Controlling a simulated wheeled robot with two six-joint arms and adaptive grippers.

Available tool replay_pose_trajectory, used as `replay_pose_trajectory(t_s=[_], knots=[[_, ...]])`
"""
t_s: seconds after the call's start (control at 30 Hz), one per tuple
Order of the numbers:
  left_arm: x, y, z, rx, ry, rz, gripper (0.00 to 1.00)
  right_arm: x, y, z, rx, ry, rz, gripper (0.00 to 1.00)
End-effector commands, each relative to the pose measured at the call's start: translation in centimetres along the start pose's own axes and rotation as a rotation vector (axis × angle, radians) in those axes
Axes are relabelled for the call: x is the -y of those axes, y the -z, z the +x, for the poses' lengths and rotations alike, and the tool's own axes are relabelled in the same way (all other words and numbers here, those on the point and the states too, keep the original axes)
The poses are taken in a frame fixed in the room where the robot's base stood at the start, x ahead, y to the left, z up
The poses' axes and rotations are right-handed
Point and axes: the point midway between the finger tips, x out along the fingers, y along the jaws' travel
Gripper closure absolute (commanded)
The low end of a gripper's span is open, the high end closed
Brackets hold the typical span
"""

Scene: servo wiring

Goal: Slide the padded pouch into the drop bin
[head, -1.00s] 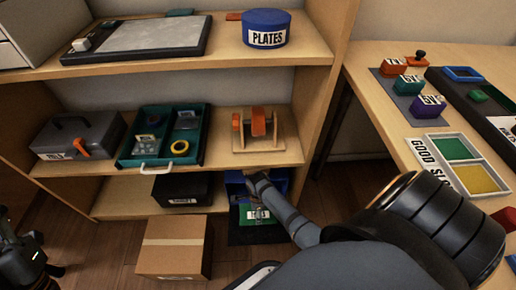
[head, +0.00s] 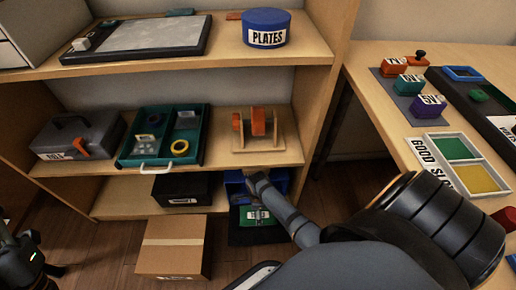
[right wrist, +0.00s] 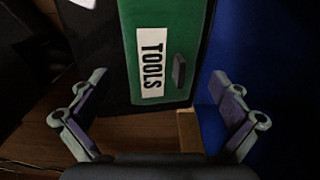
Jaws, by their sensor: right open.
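A cardboard box (head: 173,248) stands on the floor left of the pouch. A black labelled box (head: 182,187) sits on the bottom shelf (head: 120,200) beside the blue bin. A teal tray (head: 130,155) and a wooden stand (head: 270,145) are above. The table (head: 395,125) is at right.

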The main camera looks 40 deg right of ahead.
Motion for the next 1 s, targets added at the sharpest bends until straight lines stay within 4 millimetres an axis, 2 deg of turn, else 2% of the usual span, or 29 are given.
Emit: replay_pose_trajectory(t_s=[0.17, 0.4, 0.53, 0.7, 1.0], knots=[[0.0, 0.0, 0.0, -0.001, 0.0, 0.0, 0.6, 0.1, 0.0, -2.3, 0.002, 0.004, 0.0, 0.0], [0.0, 0.0, 0.0, 0.0, 0.0, 0.0, 0.6, 0.1, 0.0, -8.2, 0.001, 0.004, -0.001, 0.0], [0.0, 0.0, 0.0, 0.0, 0.0, 0.0, 0.6, 0.1, 0.0, -10.5, 0.002, 0.003, 0.0, 0.0], [0.0, 0.0, 0.0, 0.001, 0.0, 0.0, 0.6, 0.0, 0.0, -11.9, 0.0, 0.001, 0.0, 0.0], [0.0, 0.0, 0.0, 0.001, 0.0, 0.0, 0.6, 0.0, 0.0, -12.0, 0.0, 0.001, 0.0, 0.0]])
